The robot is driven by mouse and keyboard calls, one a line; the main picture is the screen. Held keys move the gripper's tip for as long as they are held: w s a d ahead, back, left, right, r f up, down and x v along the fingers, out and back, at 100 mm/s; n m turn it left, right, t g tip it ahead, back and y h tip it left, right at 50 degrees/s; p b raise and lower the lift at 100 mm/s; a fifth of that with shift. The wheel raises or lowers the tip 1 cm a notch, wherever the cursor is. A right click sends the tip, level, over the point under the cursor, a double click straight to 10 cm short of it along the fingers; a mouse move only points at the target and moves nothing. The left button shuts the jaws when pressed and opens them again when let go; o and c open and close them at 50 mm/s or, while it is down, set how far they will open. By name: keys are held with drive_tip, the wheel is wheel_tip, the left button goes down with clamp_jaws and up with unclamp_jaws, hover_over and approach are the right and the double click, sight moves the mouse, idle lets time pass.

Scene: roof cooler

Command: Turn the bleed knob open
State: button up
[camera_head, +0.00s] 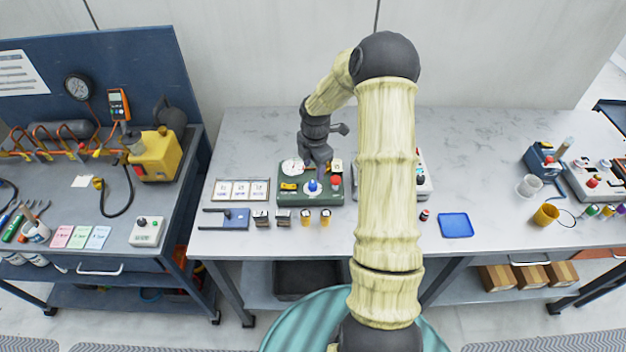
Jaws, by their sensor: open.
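A green control box (296,197) sits on the middle table. It carries a round white dial (292,167), a yellow part (288,186), a blue knob (313,186) and a red knob (336,182). I cannot read any label, so I cannot tell which knob is the bleed knob. My gripper (318,170) is open and empty, pointing down over the back of the green box, close to the blue knob in the picture. Its height above the knob is unclear.
My arm partly hides a pale panel (424,184) to the right. A blue tray (456,225) lies right of my arm, with clear table behind it.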

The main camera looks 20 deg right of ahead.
sight(313, 184)
wheel_tip(313, 184, down, 8)
drive_tip(key=shift+w+r+p, duration=0.1)
drive_tip(key=shift+w+p, duration=0.05)
drive_tip(key=shift+p, duration=0.55)
drive_tip(key=shift+c, duration=0.2)
drive_tip(key=c, duration=0.9)
